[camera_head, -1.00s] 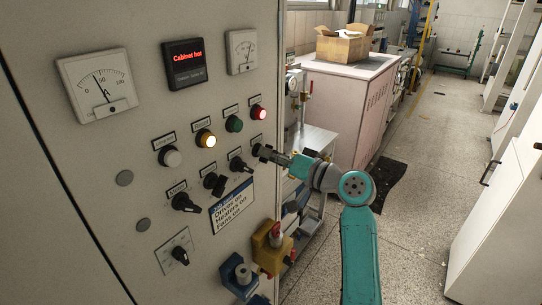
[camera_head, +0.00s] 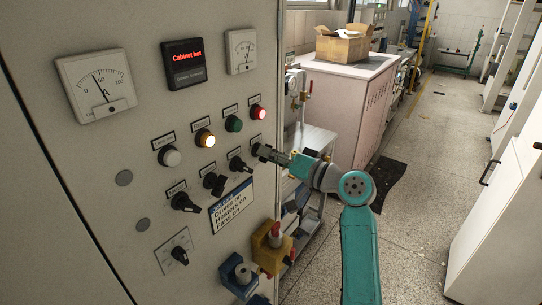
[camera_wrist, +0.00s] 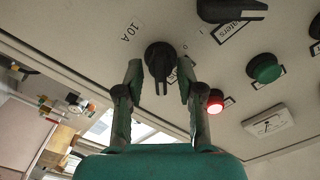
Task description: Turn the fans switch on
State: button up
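In the wrist view, a black rotary switch (camera_wrist: 160,60) with a protruding handle bar sits on the panel, next to a switch (camera_wrist: 230,10) whose label reads "...aters". In the head view, my gripper (camera_head: 259,150) is at the right end of the switch row, close to the panel, and covers that switch.
The panel (camera_head: 140,105) carries other black switches (camera_head: 240,165) to the left, a lit red lamp (camera_head: 258,113) above, and a sign (camera_head: 232,206) below. A yellow-and-red device (camera_head: 268,248) juts out below my arm. The floor (camera_head: 420,190) to the right is open.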

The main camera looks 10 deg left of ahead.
jog(key=v, duration=1.2)
jog(key=shift+f, duration=0.1)
jog(key=s+d+f+m+t+h, duration=0.2)
jog(key=s+d+f+h, duration=0.15)
jog(key=f, duration=0.55)
jog(key=s+d+f+m+t+h, duration=0.2)
jog(key=s+d+f+m, duration=0.15)
jog(key=f, duration=0.55)
jog(key=s+d+f+m+t+h, duration=0.2)
jog(key=s+d+f+h, duration=0.15)
jog(key=f, duration=0.55)
jog(key=s+d+f+t+h, duration=0.1)
jog(key=s+d+f+h, duration=0.15)
jog(key=s, duration=0.55)
jog(key=s+d+f+h, duration=0.2)
jog(key=s+d+f, duration=0.15)
jog(key=s, duration=0.45)
jog(key=s+d+f+t+h, duration=0.1)
jog(key=s+d+f+h, duration=0.15)
jog(key=s, duration=0.65)
jog(key=s+d+r+n, duration=0.1)
jog(key=s+r, duration=0.3)
jog(key=s, duration=0.4)
jog(key=s+d+r+n, duration=0.2)
jog(key=s+r, duration=0.3)
jog(key=s, duration=0.3)
jog(key=shift+h, duration=0.3)
